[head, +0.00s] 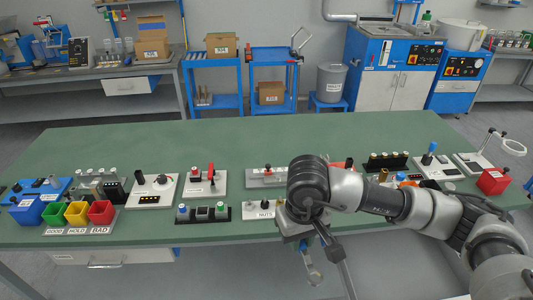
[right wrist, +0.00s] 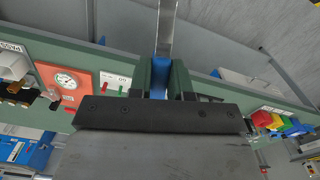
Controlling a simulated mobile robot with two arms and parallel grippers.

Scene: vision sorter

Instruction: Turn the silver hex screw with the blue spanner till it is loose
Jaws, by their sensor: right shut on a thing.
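My right gripper (head: 302,240) is at the front edge of the green table, in front of the board marked NUTS. In the right wrist view its two dark green fingers (right wrist: 160,78) are shut on a blue thing, which looks like the handle of the blue spanner (right wrist: 160,68). A grey bar runs on beyond the fingers from it. I cannot pick out the silver hex screw in either view; my right arm hides part of the table. My left gripper is not in view.
The NUTS board (head: 262,212) stands near the front edge. Left of it are a black button strip (head: 203,215), white boards, and green, yellow and red (head: 100,212) bins. A red box (head: 493,181) stands at the right. The table's rear half (head: 240,140) is clear.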

